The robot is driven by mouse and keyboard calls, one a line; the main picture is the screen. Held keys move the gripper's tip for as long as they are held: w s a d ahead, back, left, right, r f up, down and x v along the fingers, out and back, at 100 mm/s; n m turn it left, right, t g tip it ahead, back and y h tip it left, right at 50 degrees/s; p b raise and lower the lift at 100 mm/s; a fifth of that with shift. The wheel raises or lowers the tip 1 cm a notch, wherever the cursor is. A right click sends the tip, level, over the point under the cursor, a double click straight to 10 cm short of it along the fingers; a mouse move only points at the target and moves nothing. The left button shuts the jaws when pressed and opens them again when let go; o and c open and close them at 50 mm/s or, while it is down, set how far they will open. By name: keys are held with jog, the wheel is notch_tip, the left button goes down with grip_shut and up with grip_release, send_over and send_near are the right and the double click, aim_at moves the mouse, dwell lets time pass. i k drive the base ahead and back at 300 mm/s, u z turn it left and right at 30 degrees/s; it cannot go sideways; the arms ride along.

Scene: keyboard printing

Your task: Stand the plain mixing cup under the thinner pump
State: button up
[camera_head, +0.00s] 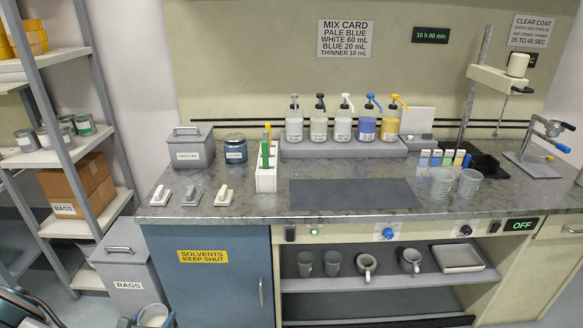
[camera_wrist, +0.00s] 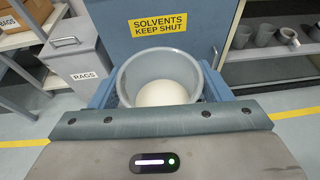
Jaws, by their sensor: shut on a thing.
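My gripper (camera_wrist: 160,84) is shut on a grey cup (camera_wrist: 132,74), with a blue finger on each side. A white round area (camera_wrist: 163,93) shows inside it; I cannot tell whether this is contents or the bottom. In the head view the held cup (camera_head: 153,315) is low at the bottom left, in front of the solvents cabinet and below the worktop. Several pump bottles stand on a grey riser at the back of the worktop, with grey, black, white (camera_head: 343,122), blue (camera_head: 367,120) and yellow tops. Their labels are too small to read, so I cannot tell which is thinner.
A dark mat (camera_head: 355,194) lies clear before the pumps. Two clear cups (camera_head: 441,183) stand right of it. A white holder (camera_head: 266,178) and a blue-grey tin (camera_head: 235,149) stand left. Grey cups, mugs and a tray (camera_head: 458,258) are on the shelf below. A rags bin (camera_head: 124,272) stands left.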

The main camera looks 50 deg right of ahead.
aim_at(294, 166)
jog(key=z, duration=1.45)
